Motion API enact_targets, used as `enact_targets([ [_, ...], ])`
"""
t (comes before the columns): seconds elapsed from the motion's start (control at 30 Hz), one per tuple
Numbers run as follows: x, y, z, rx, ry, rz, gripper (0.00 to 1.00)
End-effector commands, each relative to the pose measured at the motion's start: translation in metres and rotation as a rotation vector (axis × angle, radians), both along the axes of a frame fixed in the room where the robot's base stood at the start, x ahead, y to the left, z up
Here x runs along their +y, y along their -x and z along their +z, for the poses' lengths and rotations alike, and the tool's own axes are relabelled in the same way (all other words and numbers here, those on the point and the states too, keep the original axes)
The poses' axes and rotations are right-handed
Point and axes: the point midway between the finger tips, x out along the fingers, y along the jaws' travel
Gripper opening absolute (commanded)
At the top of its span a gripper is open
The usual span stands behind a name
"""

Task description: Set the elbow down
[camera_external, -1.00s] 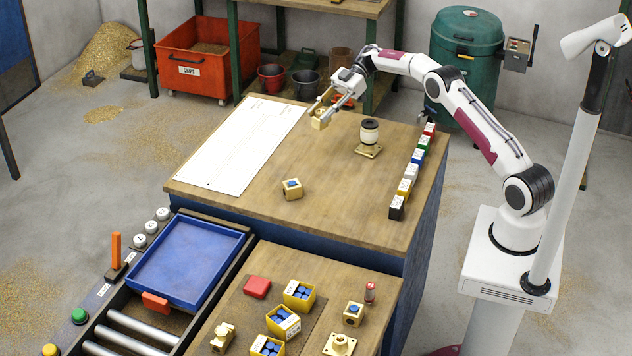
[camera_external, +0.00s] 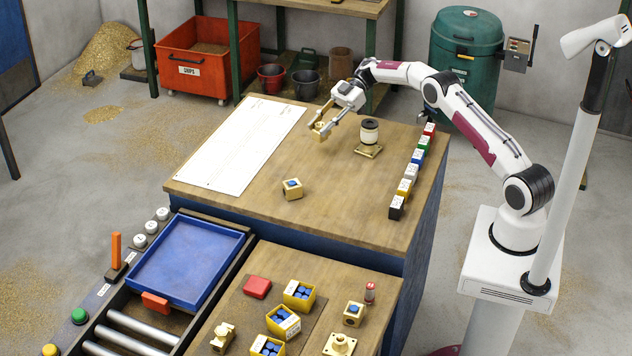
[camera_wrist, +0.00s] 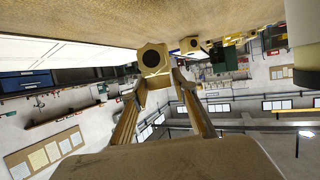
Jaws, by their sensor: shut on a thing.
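The brass elbow (camera_external: 318,131) is held between my gripper's fingertips (camera_external: 325,125), at or very near the wooden bench top, beside the right edge of the white sheet. I cannot tell whether it touches the wood. In the wrist view the elbow (camera_wrist: 155,58) shows a faceted face with a dark round bore, between the tips of the two fingers (camera_wrist: 158,82). The bench top (camera_wrist: 140,18) fills the top of that view, close against the elbow.
A black-and-white cylinder on a brass plate (camera_external: 368,150) stands just right of my gripper. A brass block with a blue face (camera_external: 292,189) sits nearer the front. Colored blocks (camera_external: 411,170) line the right edge. The white sheet (camera_external: 240,147) lies flat at left. Wood between is clear.

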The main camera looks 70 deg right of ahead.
Motion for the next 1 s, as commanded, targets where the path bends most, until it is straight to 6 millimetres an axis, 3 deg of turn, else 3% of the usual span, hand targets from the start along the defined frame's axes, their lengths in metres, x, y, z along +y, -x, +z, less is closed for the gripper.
enact_targets([
  [0.17,0.0,0.0,-0.01,-0.003,0.0,0.0,0.0],
  [0.57,0.0,0.0,-0.013,-0.002,0.0,0.0,0.0],
  [1.0,0.0,0.0,-0.048,-0.002,0.0,-0.001,0.0],
])
